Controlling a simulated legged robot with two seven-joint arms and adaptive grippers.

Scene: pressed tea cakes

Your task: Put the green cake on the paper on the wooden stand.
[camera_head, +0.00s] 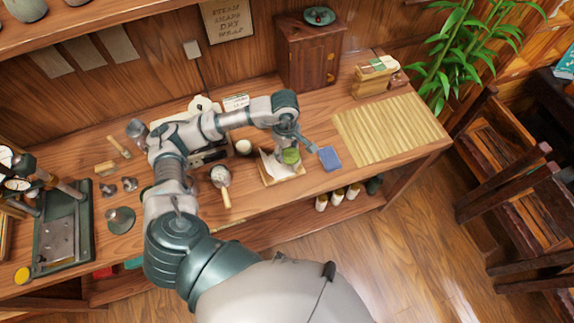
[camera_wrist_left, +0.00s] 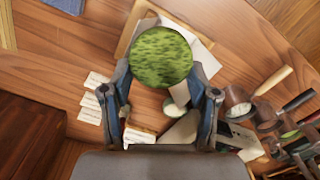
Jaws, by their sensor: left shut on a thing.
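The green cake (camera_head: 291,156) is a round, textured green disc. My left gripper (camera_head: 290,143) is shut on it, and in the left wrist view the cake (camera_wrist_left: 161,57) sits between the two fingertips (camera_wrist_left: 163,84). The wooden stand (camera_head: 285,180) is a small light-wood tray on the table, with white paper (camera_head: 272,167) on it. The cake is over the paper's right part in the head view. Paper (camera_wrist_left: 202,55) and a stand edge (camera_wrist_left: 130,28) show behind the cake in the wrist view. I cannot tell whether the cake touches the paper. My right gripper is not in view.
A blue pad (camera_head: 330,158) lies right of the stand, and a slatted mat (camera_head: 390,128) farther right. A round tool with a wooden handle (camera_head: 225,197) lies to the left. A wooden cabinet (camera_head: 308,55) stands behind. A dark press (camera_head: 62,238) is at far left.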

